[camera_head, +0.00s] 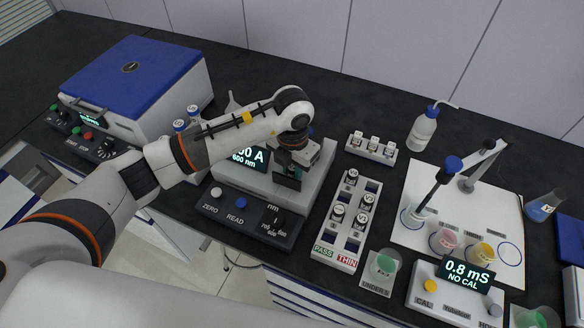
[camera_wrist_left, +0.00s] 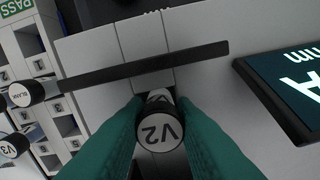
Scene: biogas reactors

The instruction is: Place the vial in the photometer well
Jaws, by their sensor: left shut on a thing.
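My left gripper (camera_head: 289,177) is over the photometer (camera_head: 316,184), near its display. In the left wrist view its green fingers (camera_wrist_left: 160,128) are shut on a vial (camera_wrist_left: 158,128) whose lid is marked V2. The vial is seen from above, over the photometer's pale top (camera_wrist_left: 95,48), just below a long dark bar (camera_wrist_left: 145,64). The well is hidden behind the vial and fingers, so I cannot tell whether the vial's lower end is in it. In the head view the gripper mostly hides the vial. My right gripper is not in view.
A white rack (camera_head: 344,238) with PASS and THIN labels and several vials stands right of the photometer. A small rack (camera_head: 371,148) is behind it. A blue-lidded machine (camera_head: 140,80) stands at left. Beakers (camera_head: 383,265) and a meter (camera_head: 452,290) are at right.

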